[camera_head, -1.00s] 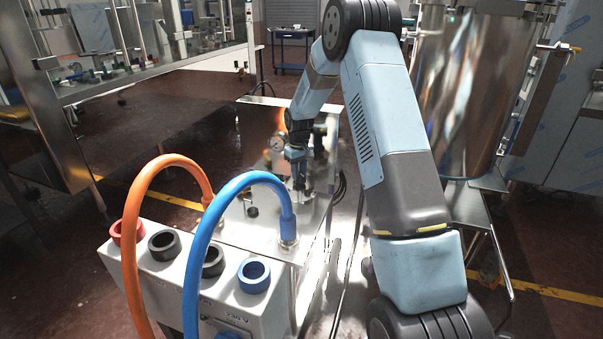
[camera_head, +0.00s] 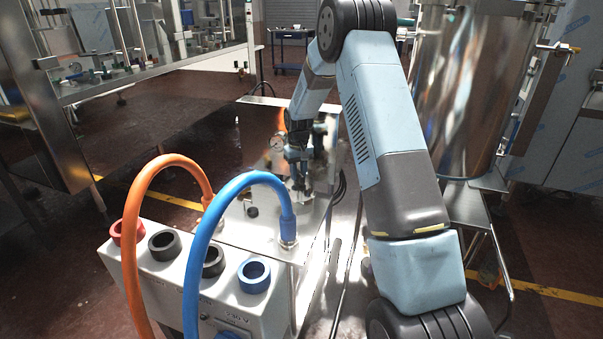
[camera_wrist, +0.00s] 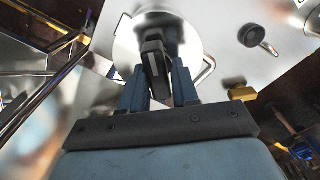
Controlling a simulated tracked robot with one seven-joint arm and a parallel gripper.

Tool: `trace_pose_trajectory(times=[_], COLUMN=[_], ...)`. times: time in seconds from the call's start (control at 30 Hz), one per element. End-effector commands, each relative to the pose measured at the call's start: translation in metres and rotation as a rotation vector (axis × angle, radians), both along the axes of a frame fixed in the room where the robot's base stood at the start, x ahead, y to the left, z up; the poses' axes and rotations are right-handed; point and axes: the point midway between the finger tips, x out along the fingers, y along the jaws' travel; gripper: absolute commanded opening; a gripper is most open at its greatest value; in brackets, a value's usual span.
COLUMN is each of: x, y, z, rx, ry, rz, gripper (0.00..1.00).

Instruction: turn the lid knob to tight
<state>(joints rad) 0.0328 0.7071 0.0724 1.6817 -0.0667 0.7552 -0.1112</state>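The lid (camera_wrist: 192,48) is a pale round disc in the wrist view, with a dark bar-shaped knob (camera_wrist: 152,46) standing at its middle. My gripper (camera_wrist: 161,66) is over the lid with its two blue-grey fingers apart, one on each side of the knob's lower part. A narrow gap seems to show between the knob and the right finger; contact on the left is unclear. In the head view my gripper (camera_head: 297,168) is low over the bench; the lid and knob are too small and covered to make out there.
A black round knob (camera_wrist: 250,36) stands on the metal plate right of the lid. A socket box (camera_head: 180,275) with an orange hose (camera_head: 132,235) and a blue hose (camera_head: 197,250) stands in front; a steel tank (camera_head: 470,90) stands right.

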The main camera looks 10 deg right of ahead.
Motion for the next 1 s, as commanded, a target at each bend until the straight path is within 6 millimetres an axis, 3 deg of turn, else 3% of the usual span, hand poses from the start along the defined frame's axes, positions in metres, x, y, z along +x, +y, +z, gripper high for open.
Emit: trace_pose_trajectory(times=[0.17, 0.53, 1.0], x=[-0.003, 0.000, -0.001], y=[-0.002, -0.002, -0.002], z=[-0.005, 0.008, 0.094], rx=[-0.002, -0.001, -0.001], ry=[0.009, 0.001, 0.001], rz=[-0.002, -0.001, -0.002], gripper=[0.49, 0.49, 0.49])
